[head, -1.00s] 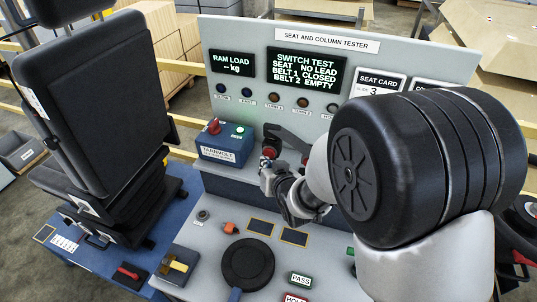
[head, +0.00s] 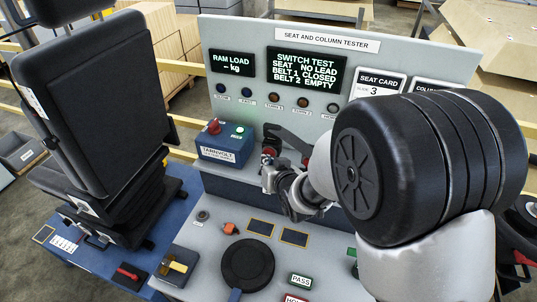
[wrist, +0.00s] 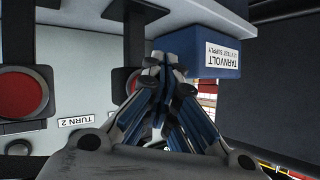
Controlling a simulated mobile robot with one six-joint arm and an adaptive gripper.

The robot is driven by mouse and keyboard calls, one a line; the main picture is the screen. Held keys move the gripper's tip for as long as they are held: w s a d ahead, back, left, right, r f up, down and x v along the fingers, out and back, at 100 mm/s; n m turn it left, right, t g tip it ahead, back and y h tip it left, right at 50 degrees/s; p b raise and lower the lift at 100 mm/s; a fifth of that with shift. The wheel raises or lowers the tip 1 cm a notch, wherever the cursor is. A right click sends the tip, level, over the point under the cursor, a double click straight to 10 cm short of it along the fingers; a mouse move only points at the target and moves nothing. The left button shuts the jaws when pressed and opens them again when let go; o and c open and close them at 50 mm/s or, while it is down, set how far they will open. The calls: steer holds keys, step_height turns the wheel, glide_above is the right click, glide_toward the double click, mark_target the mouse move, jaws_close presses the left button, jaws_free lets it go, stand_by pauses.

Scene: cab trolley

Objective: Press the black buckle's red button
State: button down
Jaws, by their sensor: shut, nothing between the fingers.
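My gripper (head: 267,164) is shut and empty, close to the front of the tester panel. In the wrist view its fingertips (wrist: 161,64) meet in the middle of the picture. A black buckle with a red button (wrist: 132,82) is just left of the fingertips there, partly hidden by a finger; I cannot tell whether they touch. In the head view a red button (head: 268,152) shows just above the fingertips. A second black buckle with a large red button (wrist: 20,95) is at the left of the wrist view, above the TURN 2 label (wrist: 76,121).
The blue Tarnvolt supply box (head: 224,145) stands left of my gripper and also shows close by in the wrist view (wrist: 205,45). A black seat (head: 85,105) is at the left. A round black pad (head: 247,263) and an orange part (head: 230,229) lie on the bench.

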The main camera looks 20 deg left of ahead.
steer(key=shift+w, duration=0.3)
steer(key=shift+s, duration=0.1)
stand_by(0.4)
steer(key=shift+s+d+b, duration=0.1)
steer(key=shift+s+b, duration=0.35)
steer(key=shift+s, duration=0.4)
steer(key=s, duration=0.1)
steer(key=s+b, duration=0.1)
steer(key=s, duration=0.3)
steer(key=shift+d+b, duration=0.25)
steer(key=shift+b, duration=0.15)
